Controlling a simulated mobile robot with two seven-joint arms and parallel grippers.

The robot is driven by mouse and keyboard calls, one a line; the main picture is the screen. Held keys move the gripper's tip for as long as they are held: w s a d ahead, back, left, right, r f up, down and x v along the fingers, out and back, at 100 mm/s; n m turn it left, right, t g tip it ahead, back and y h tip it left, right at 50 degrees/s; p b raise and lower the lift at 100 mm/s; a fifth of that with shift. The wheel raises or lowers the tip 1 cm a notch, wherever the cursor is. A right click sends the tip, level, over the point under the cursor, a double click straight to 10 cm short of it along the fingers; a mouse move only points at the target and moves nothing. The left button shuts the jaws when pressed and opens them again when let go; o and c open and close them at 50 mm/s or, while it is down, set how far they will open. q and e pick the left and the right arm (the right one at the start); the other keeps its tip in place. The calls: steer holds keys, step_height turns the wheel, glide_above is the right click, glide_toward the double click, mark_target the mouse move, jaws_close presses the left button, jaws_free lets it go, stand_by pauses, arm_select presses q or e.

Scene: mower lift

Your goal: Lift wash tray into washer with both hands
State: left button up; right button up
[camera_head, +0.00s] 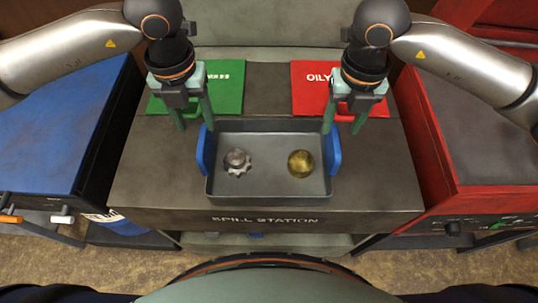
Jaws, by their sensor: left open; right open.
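A grey wash tray (268,190) sits on the bench marked "SPILL STATION". It has a blue handle on its left end (202,150) and one on its right end (333,154). A silver gear-like part (237,162) and a round brass part (301,163) lie inside it. My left gripper (194,129) is open, with its fingers pointing down close to the left handle. My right gripper (342,131) is open close to the right handle. I cannot tell whether either touches its handle. Nothing in view is clearly a washer.
A green mat (228,92) and a red mat marked "OILY" (308,98) lie on the bench (150,180) behind the tray. A blue cabinet (55,135) stands at left and a red cabinet (475,130) at right. The bench front is clear.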

mark_target(206, 149)
arm_select(q)
step_height(206, 149, down, 11)
steer(key=shift+f, duration=0.1)
arm_select(e)
step_height(206, 149, down, 11)
steer(key=shift+f, duration=0.1)
arm_select(q)
steer(key=shift+c, duration=0.2)
arm_select(e)
steer(key=shift+c, duration=0.2)
arm_select(q)
jaws_close()
arm_select(e)
jaws_close()
stand_by(0.5)
